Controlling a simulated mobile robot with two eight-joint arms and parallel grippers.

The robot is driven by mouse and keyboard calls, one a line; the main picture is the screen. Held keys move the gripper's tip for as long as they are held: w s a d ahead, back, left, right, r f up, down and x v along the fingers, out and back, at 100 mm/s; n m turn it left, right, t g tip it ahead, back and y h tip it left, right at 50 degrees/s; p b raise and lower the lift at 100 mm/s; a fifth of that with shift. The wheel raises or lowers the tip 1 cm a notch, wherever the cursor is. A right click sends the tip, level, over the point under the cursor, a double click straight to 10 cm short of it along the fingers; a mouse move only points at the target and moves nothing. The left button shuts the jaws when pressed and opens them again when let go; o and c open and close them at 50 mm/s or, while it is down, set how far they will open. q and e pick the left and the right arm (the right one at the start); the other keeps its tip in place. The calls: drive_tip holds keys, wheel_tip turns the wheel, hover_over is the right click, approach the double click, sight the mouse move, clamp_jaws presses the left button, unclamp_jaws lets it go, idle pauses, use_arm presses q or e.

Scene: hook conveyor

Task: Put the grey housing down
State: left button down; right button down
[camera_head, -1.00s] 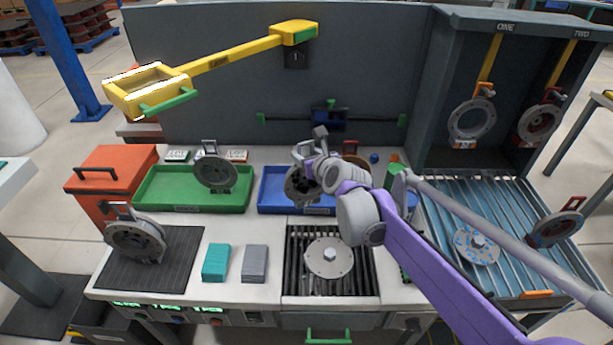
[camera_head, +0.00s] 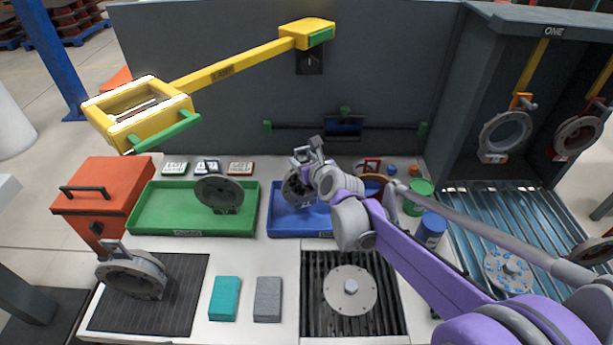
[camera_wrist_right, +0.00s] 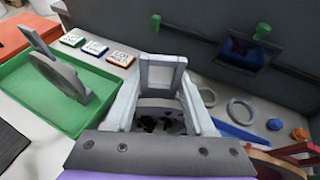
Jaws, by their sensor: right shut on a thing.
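My right gripper (camera_head: 310,165) is shut on a grey housing (camera_head: 297,191), a round, dark-centred part with an upright loop handle. It hangs in front of the blue tray (camera_head: 285,229); I cannot tell whether it touches the tray floor. In the right wrist view the gripper (camera_wrist_right: 160,100) has its fingers on either side of the housing's pale handle (camera_wrist_right: 162,62), and the round body shows partly below. Another grey housing (camera_head: 218,191) stands in the green tray (camera_head: 155,222). A third (camera_head: 130,275) stands on the black ribbed mat (camera_head: 185,310). My left gripper is not in view.
A round plate (camera_head: 350,292) lies on the black rollers in front. Teal (camera_head: 225,298) and grey (camera_head: 267,298) blocks lie left of it. A yellow lamp arm (camera_head: 225,75) reaches over the bench. A green can (camera_head: 418,197) and blue can (camera_head: 430,230) stand right of the blue tray.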

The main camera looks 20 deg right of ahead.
drive_tip(key=shift+w+f, duration=0.1)
drive_tip(key=shift+f, duration=2.15)
drive_tip(key=shift+f+b, duration=0.2)
drive_tip(key=shift+b, duration=0.1)
drive_tip(key=shift+c, duration=1.2)
unclamp_jaws()
drive_tip(key=shift+r, duration=0.15)
